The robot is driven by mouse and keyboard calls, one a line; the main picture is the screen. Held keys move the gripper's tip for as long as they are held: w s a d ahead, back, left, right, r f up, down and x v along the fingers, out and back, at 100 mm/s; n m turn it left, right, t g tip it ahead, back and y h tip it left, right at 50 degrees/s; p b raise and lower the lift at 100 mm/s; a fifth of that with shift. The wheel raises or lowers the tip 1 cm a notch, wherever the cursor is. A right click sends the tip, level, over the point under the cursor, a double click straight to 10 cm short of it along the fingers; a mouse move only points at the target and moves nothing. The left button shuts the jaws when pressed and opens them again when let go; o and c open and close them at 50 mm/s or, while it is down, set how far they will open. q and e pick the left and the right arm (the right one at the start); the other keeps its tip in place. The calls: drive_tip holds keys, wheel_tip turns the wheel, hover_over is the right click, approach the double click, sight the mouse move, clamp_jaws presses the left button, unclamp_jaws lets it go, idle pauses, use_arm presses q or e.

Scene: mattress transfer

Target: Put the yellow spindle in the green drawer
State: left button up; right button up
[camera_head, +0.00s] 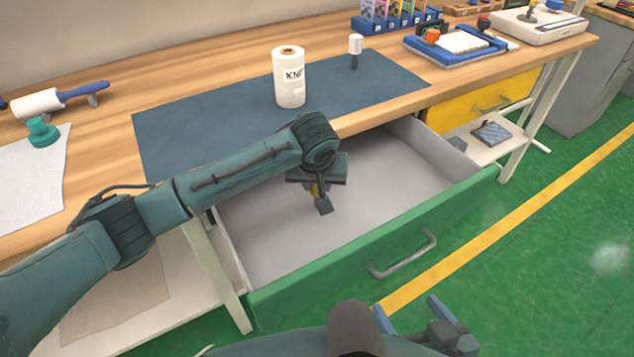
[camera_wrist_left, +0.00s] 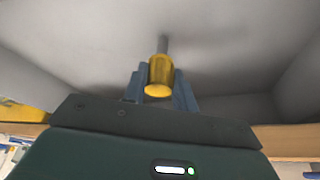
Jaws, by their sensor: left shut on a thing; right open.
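The green drawer (camera_head: 375,261) is pulled open below the bench, with an empty grey interior. My left arm reaches in from the left, and my left gripper (camera_head: 320,200) is over the drawer's inside. It is shut on the yellow spindle (camera_wrist_left: 159,77), which has a yellow handle and a thin grey shaft. In the head view the spindle is mostly hidden by the gripper. I cannot tell whether the spindle touches the drawer floor. My right gripper (camera_head: 415,310) is open and empty, low in front of the green drawer.
A blue mat (camera_head: 215,120) on the wooden bench holds a white labelled spool (camera_head: 289,78) and a white-headed spindle (camera_head: 355,48). A yellow drawer (camera_head: 480,100) is shut at right. A blue tray (camera_head: 455,45) and a scale (camera_head: 540,22) stand at the back right.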

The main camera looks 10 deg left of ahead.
use_arm(q)
drive_tip(key=shift+f, duration=0.1)
drive_tip(key=o, duration=1.1)
drive_tip(key=shift+c, duration=0.2)
drive_tip(key=p+v, duration=0.1)
drive_tip(key=v, duration=1.1)
drive_tip(key=shift+p, duration=0.4)
